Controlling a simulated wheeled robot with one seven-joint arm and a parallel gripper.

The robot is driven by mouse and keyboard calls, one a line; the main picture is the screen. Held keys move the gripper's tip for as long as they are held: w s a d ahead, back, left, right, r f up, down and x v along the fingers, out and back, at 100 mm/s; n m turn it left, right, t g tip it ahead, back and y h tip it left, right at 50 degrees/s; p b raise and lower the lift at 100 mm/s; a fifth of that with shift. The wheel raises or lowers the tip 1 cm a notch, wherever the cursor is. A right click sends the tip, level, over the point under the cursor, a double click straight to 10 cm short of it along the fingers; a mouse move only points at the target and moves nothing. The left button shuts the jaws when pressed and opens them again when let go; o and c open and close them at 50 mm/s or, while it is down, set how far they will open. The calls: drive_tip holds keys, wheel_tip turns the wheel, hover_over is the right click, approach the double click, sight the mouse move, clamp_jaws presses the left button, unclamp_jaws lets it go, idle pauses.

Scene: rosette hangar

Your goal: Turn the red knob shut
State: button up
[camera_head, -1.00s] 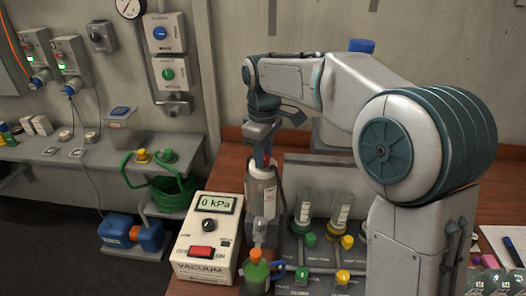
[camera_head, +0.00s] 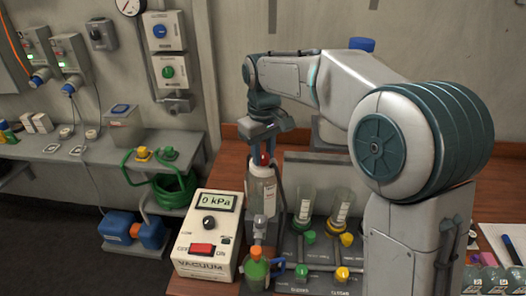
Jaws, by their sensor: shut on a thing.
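The red knob (camera_head: 264,159) sits on top of a clear, white-labelled cylinder (camera_head: 262,192) at the left end of the bench rig. My gripper (camera_head: 265,157) points down over it, with its dark blue fingers on both sides of the red knob. The gripper is shut on the knob. Much of the knob is hidden by the fingers, so its turn position cannot be read.
A vacuum box (camera_head: 207,235) reading 0 kPa stands left of the cylinder. A green-and-orange bottle (camera_head: 256,268) stands in front. Two more clear cylinders (camera_head: 341,207) with green and yellow valves are to the right. A grey panel (camera_head: 310,172) stands behind.

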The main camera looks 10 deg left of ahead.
sight(266, 156)
drive_tip(key=o, duration=1)
drive_tip(key=shift+c, duration=0.2)
wheel_tip(266, 156, up, 14)
drive_tip(key=s+d+f+m+t, duration=0.1)
drive_tip(key=s+d+f+m, duration=0.1)
drive_tip(key=s+d, duration=0.35)
drive_tip(key=s+d+f+m+t, duration=0.1)
drive_tip(key=s+d+f+m, duration=0.2)
drive_tip(key=d, duration=0.6)
drive_tip(key=s+d+f+m+t, duration=0.1)
drive_tip(key=s+d+f+m, duration=0.3)
drive_tip(key=s+d+f, duration=0.6)
drive_tip(key=s+f, duration=0.1)
drive_tip(key=s, duration=0.1)
drive_tip(key=shift+s+t, duration=0.4)
